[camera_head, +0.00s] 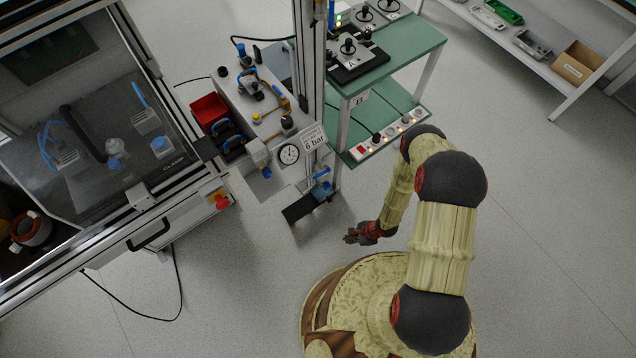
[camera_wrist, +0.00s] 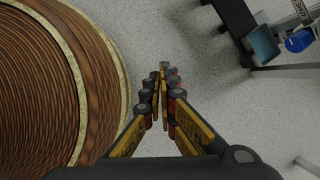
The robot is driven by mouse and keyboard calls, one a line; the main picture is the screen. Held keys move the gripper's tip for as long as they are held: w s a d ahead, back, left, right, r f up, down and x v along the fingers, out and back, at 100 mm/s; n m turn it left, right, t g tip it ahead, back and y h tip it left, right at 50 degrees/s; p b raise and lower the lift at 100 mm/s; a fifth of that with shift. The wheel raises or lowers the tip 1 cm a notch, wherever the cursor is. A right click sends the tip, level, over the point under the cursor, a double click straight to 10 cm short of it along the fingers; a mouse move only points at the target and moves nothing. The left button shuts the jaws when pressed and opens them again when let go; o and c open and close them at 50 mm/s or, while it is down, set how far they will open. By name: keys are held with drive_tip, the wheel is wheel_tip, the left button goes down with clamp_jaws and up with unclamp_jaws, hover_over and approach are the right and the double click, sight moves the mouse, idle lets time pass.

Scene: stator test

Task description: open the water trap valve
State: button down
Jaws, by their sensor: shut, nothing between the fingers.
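I cannot make out for certain which part is the water trap valve. A pneumatic panel (camera_head: 262,110) with yellow piping stands left of centre in the head view. It carries a round pressure gauge (camera_head: 289,154) beside a "6 bar" sign (camera_head: 316,141). A small blue fitting (camera_head: 321,188) sits low by the post below the sign. A rounded blue part (camera_wrist: 298,40) shows at the upper right of the wrist view. My gripper (camera_head: 351,236) is shut and empty over open floor, below and right of the blue fitting. Its fingers (camera_wrist: 163,75) meet in the wrist view, apart from the blue part.
A dark tray-like part (camera_head: 300,208) lies below the blue fitting. A green-shelved bench (camera_head: 415,40) stands right of the post. A clear-fronted cabinet (camera_head: 100,130) with a red knob (camera_head: 222,202) is at left. Floor (camera_head: 250,265) around my gripper is clear.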

sight(321, 174)
drive_tip(key=w+a+r+m+t+y, duration=0.2)
drive_tip(key=w+a+r+m+t, duration=0.1)
drive_tip(key=w+r+m+t, duration=0.25)
drive_tip(key=w+a+r+m+t+y, duration=0.25)
drive_tip(key=w+r+m, duration=0.25)
drive_tip(key=w+m, duration=0.3)
drive_tip(key=b+x, duration=0.4)
drive_tip(key=x, duration=0.6)
drive_tip(key=shift+h, duration=0.55)
drive_tip(key=shift+w+r, duration=0.5)
drive_tip(key=shift+r, duration=0.4)
drive_tip(key=shift+w+r, duration=0.5)
drive_tip(key=shift+r, duration=0.4)
drive_tip(key=shift+d, duration=0.1)
